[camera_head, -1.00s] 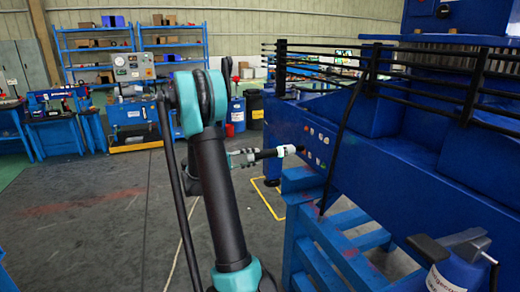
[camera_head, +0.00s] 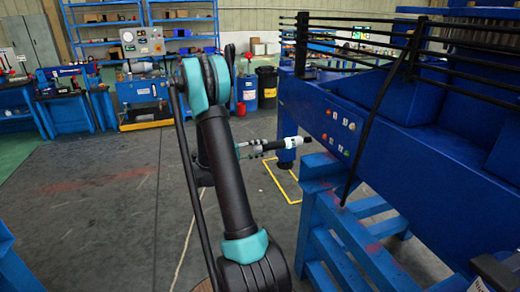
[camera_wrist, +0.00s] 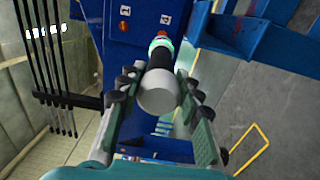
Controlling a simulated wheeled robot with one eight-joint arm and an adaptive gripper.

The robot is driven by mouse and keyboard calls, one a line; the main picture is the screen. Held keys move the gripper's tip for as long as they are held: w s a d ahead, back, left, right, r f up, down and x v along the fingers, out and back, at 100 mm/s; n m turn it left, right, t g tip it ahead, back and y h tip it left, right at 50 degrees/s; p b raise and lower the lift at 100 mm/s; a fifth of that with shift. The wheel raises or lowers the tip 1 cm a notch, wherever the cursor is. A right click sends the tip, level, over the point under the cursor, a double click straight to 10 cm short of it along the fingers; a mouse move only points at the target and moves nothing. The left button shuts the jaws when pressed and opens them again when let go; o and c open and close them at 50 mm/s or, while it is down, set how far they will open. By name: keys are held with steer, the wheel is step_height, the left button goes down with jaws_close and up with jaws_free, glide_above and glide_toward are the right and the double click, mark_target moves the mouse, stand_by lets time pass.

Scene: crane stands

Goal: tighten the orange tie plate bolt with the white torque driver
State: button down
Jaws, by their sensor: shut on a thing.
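My gripper (camera_head: 257,148) is shut on the torque driver (camera_head: 286,145), which has a black body and a white end and points right towards the blue machine. In the wrist view the fingers of my gripper (camera_wrist: 157,92) lie either side of the driver's round grey end (camera_wrist: 158,92). Its black body and a green-and-white band show beyond. A blue panel (camera_head: 312,113) carries several small coloured bolts and white labels. An orange-red bolt (camera_wrist: 124,26) shows near label 1 in the wrist view. I cannot tell which is the tie plate bolt. The driver's tip appears apart from the panel.
A blue stand (camera_head: 322,182) is below and right of the driver. Black rods (camera_head: 350,46) run along the machine's top, and a dark cable hangs in front of the panel. A yellow floor outline (camera_head: 276,180) lies below. The grey floor at left is clear.

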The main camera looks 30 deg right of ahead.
mark_target(285, 144)
steer(key=shift+x, duration=3.9)
stand_by(2.3)
steer(key=shift+a+f, duration=0.1)
